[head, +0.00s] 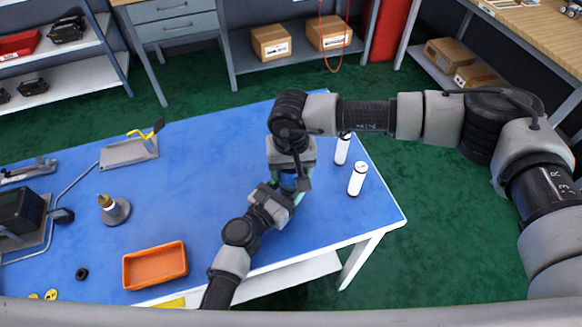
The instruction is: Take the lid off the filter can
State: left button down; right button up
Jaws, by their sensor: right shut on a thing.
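The filter can (289,181) stands on the blue table right of the middle; only a small blue and green part of it shows between my two grippers. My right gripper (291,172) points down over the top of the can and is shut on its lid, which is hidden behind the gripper. My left gripper (285,197) reaches in from the front, low at the near side of the can. Its fingers are too hidden to tell whether they are open or touch the can.
Two white cylinders (357,180) (342,149) stand right of the can, near the table's right edge. An orange tray (155,266) lies at the front left. A grey base with a brass-coloured fitting (115,211) stands farther left. The blue table (205,150) is clear behind my grippers.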

pick_arm(q)
jog(key=shift+a, duration=0.1)
pick_arm(e)
jog(key=n, duration=0.6)
jog(key=shift+n, duration=0.4)
jog(key=n, duration=0.4)
jog(key=shift+n, duration=0.3)
jog(key=shift+r, duration=0.2)
jog(key=shift+r, duration=0.95)
jog(key=shift+r, duration=2)
pick_arm(q)
jog(key=shift+c, duration=1.7)
grip_release()
